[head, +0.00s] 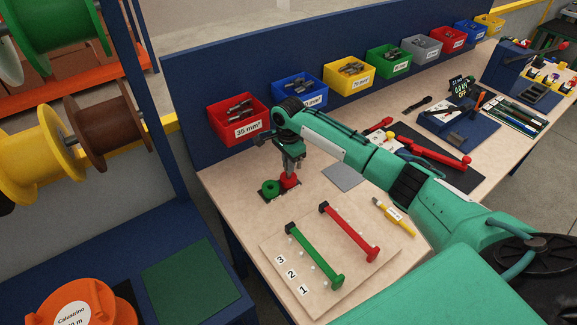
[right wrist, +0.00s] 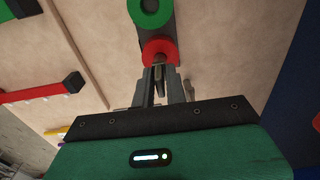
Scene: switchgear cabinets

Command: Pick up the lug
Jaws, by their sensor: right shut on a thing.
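My right gripper (head: 293,166) points down over the workbench, just above a red ring-shaped holder (head: 289,181) beside a green one (head: 270,187). In the right wrist view, its two fingers (right wrist: 160,80) are shut on a small metallic lug (right wrist: 159,64). The lug's far end is at the red holder (right wrist: 160,49), and I cannot tell whether it still sits in it. The green holder (right wrist: 150,10) lies beyond. The lug is mostly hidden in the head view. My left gripper is not in view.
Bins of lugs line the back panel, including a red 35 mm² bin (head: 238,118) and a yellow one (head: 349,74). A board (head: 305,290) with green and red cables lies in front. A grey pad (head: 344,177) and a yellow-handled tool (head: 393,214) lie to the right.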

